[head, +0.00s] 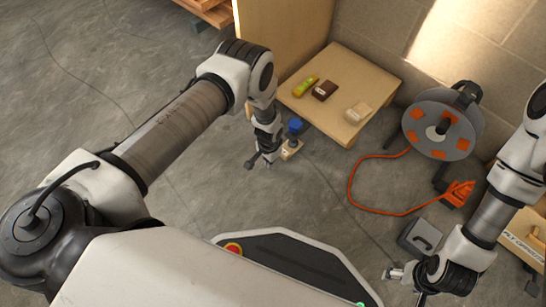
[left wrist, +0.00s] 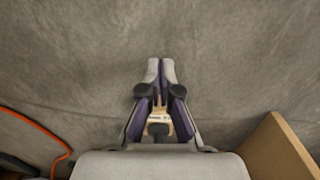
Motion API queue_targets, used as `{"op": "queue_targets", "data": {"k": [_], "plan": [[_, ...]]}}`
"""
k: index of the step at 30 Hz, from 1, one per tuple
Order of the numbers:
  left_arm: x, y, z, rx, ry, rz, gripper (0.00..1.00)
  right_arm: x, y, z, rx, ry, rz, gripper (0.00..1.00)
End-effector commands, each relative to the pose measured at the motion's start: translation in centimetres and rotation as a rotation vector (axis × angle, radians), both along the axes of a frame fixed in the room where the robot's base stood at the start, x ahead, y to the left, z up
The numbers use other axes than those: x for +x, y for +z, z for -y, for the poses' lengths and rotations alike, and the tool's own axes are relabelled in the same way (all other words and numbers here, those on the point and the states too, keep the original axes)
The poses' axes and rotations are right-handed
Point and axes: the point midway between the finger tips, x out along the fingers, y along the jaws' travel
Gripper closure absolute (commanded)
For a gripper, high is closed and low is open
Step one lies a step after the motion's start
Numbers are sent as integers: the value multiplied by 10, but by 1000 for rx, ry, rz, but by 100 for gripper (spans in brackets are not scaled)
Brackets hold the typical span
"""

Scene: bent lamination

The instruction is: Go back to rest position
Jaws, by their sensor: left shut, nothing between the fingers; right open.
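My left gripper (head: 260,163) hangs over the concrete floor in the head view, to the left of the low wooden table's front corner. In the left wrist view its fingertips (left wrist: 161,70) are together, with only bare floor beyond them. My right gripper (head: 404,286) is low at the bottom right of the head view, open and apparently empty, beside a grey case (head: 420,237). Its fingers are small and partly hidden by the wrist.
The low table (head: 345,65) holds a yellow-green item (head: 305,87), a dark brown block (head: 325,90) and a beige block (head: 358,112). A cable reel (head: 443,124) with an orange cord (head: 350,190) stands right. A wooden box (head: 524,235) is at the right edge. Floor left is clear.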

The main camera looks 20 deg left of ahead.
Motion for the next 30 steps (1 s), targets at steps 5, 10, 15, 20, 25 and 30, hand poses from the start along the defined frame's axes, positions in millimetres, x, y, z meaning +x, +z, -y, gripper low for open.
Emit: {"op": "queue_targets", "data": {"k": [5, 10, 15, 20, 25, 30], "plan": [[5, 63, 0, 0, -1, 9, 100, 1, 39, 0, 1, 3, 3, 25], [4, 85, 0, -1, 1, 7, 100, 1, 49, 0, 1, 3, 3, 25], [4, 87, 0, -1, 0, 8, 100, 1, 48, 0, 1, 3, 3, 25], [5, 87, 0, 0, 0, 9, 100, 1, 48, 0, 1, 3, 3, 25], [15, 115, -10, 2, 20, 25, 100, 1, 56, 0, 0, 3, 2, 25], [-74, 138, -32, 8, 84, -84, 100, 1, 62, -1, 0, 3, 3, 25]]}}
